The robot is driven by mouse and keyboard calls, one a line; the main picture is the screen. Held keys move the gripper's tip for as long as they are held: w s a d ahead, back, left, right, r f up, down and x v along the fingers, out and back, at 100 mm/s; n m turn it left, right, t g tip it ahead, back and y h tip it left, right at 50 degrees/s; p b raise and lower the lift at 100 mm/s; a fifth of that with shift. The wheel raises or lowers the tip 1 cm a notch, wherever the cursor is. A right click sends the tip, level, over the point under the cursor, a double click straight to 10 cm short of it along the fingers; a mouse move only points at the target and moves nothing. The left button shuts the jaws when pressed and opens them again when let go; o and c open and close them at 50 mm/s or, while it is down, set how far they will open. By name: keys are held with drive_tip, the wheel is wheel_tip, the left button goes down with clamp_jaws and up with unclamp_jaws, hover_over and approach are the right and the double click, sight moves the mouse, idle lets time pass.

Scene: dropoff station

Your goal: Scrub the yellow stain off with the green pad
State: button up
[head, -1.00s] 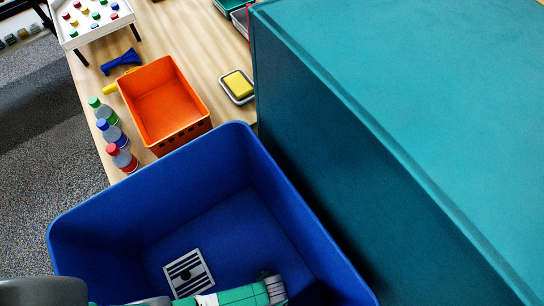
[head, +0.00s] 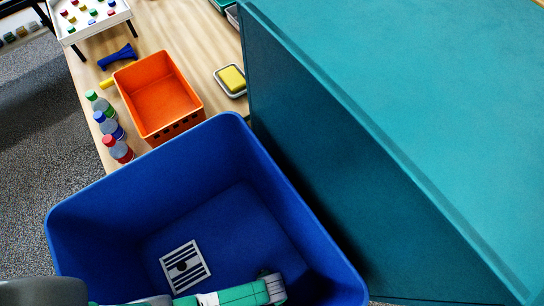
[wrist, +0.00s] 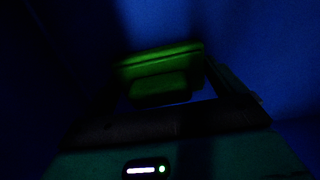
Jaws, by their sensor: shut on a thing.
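In the wrist view the green pad (wrist: 160,62) is dim, with a thick lower block and a wider flat top edge. My gripper (wrist: 165,98) is shut on it, against a dark blue background that looks like the inside of the blue bin. The fingers are mostly lost in shadow. In the head view my arm enters at the bottom edge, over the blue bin (head: 107,213); the gripper and pad are not visible there. I see no yellow stain in either view. Whether the pad touches a surface cannot be told.
A white square with dark stripes (head: 185,266) shows inside the bin. A large teal box (head: 400,120) stands to the right. An orange basket (head: 160,95), several capped bottles (head: 113,130) and a yellow sponge (head: 232,78) in a small tray are on the wooden table beyond.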

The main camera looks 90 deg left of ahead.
wheel_tip(320, 180, up, 22)
drive_tip(key=p, duration=2.2)
drive_tip(key=shift+r, duration=0.1)
wheel_tip(320, 180, up, 16)
drive_tip(key=p, duration=0.7)
wheel_tip(320, 180, up, 16)
